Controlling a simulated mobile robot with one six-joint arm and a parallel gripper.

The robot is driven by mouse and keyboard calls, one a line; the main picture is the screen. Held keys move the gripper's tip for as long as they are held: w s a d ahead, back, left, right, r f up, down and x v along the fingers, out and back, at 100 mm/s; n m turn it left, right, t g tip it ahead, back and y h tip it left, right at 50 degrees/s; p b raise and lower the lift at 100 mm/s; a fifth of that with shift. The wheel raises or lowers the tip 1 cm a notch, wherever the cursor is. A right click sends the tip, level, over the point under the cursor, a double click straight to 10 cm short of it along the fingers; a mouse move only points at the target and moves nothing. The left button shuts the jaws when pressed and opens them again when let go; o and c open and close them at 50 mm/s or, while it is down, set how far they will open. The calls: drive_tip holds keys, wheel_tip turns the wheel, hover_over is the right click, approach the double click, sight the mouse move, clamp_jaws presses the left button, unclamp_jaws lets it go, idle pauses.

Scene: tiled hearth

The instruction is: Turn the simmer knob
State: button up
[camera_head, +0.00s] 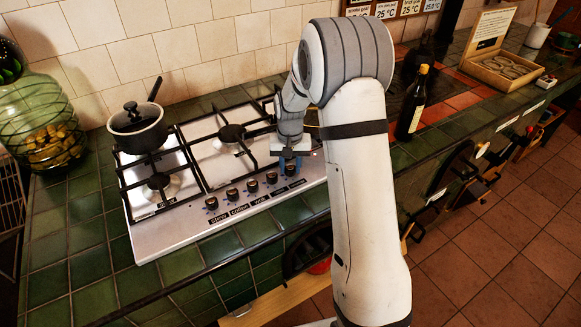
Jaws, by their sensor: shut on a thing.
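The white hob (160,233) has a row of dark knobs along its front edge, each with a small label too small to read surely. I cannot tell from the labels which one is the simmer knob. My gripper (289,163) reaches down from above at the right end of the row. It is shut on the rightmost knob (290,170), whose upper part is partly hidden by the fingers. The neighbouring knob (271,178) stands free just to the left. The knob's exact turn angle is hard to see.
A lidded dark pot (138,130) stands on the rear left burner. Black pan supports (232,135) rise behind the knobs. A dark bottle (411,105) stands right of my arm. A green glass jar (40,120) is at far left. Green tiles in front are clear.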

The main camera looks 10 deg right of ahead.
sight(290, 166)
drive_tip(key=shift+m, duration=0.6)
drive_tip(key=o, duration=1)
wheel_tip(290, 166, up, 8)
drive_tip(key=shift+f+b, duration=0.1)
drive_tip(key=shift+b, duration=0.3)
